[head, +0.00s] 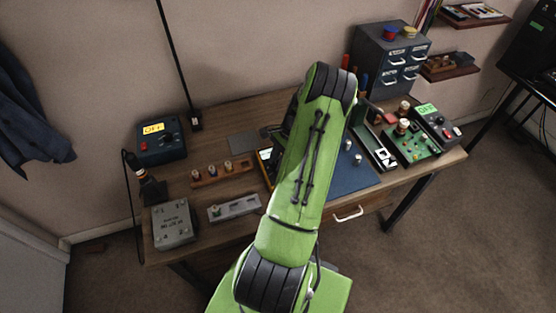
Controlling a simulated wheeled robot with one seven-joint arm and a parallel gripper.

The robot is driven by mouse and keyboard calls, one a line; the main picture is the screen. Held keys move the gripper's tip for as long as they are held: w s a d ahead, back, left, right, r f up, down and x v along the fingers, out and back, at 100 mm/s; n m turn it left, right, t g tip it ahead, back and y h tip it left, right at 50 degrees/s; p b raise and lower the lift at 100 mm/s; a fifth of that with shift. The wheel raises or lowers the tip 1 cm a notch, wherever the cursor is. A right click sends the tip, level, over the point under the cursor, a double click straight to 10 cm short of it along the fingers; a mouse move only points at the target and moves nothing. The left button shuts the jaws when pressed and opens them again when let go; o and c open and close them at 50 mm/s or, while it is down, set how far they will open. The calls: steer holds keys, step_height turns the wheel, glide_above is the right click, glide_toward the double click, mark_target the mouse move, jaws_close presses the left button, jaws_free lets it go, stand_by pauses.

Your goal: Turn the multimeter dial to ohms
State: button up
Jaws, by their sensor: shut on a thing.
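A device with an orange edge and a small lit screen, likely the multimeter (265,156), lies near the middle of the bench. Only its left edge shows in the head view; my green arm covers the rest, and its dial is hidden. My arm reaches over the bench and bends down behind its own upper link. Dark parts of my wrist show just left of the arm, above the device. My gripper's fingers are hidden behind the arm, so I cannot see their contact with the dial.
The wooden bench (215,150) holds a dark blue box (160,138) with a yellow display, a grey box (173,224), a grey strip (235,207) and a wooden knob rack (221,173). A green circuit board (412,147) and a drawer cabinet (385,58) stand at right.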

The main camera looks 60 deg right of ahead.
steer(key=o, duration=1)
steer(key=p+v, duration=0.2)
steer(key=v, duration=1.3)
steer(key=shift+r, duration=0.35)
